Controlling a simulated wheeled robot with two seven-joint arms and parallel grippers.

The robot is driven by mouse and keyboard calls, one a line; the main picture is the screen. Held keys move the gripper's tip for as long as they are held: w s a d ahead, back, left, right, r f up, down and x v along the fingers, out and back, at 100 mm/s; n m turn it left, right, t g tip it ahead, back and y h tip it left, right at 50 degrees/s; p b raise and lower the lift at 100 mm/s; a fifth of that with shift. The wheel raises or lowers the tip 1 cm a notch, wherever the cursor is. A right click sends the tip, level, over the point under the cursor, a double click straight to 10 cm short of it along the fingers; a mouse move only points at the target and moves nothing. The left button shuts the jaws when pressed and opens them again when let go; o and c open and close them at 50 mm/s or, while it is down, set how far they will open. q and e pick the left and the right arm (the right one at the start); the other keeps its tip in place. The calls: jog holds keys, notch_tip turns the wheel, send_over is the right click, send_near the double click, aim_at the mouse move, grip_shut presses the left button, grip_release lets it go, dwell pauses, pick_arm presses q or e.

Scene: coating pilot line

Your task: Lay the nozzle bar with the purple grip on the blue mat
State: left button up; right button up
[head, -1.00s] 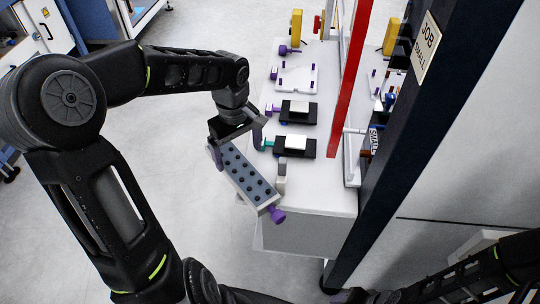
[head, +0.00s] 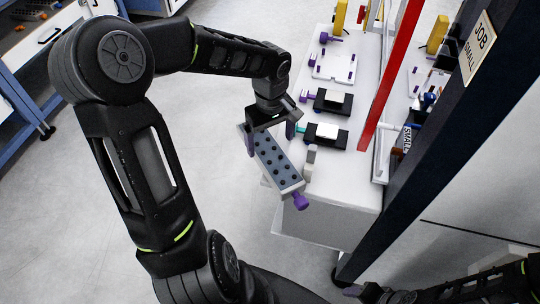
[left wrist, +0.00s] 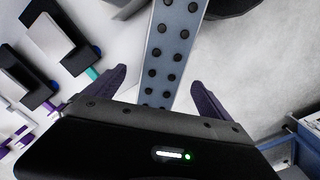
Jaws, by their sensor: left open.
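A long grey-blue bar with rows of black dots (head: 276,163) has a purple grip (head: 300,201) at its near end, and I take it for the nozzle bar. It slants beside the table's left edge; I cannot tell what bears it. My left gripper (head: 270,138) is open over its far end. In the left wrist view the bar (left wrist: 170,50) runs between the open fingers (left wrist: 160,92), with a gap on each side. My right gripper (head: 372,293) is partly visible at the bottom, its jaws unclear. I cannot make out a blue mat.
The white table (head: 340,185) holds a black block with a purple grip (head: 333,101), another with a teal grip (head: 327,136), and a white plate (head: 335,65). A red post (head: 392,80) and dark frame (head: 432,140) stand to the right.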

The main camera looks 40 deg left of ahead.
aim_at(270, 153)
pick_arm(q)
jog(key=f, duration=0.5)
jog(key=shift+s+d+f, duration=0.1)
jog(key=shift+s, duration=0.15)
jog(key=shift+c, duration=0.4)
grip_shut()
dwell(0.8)
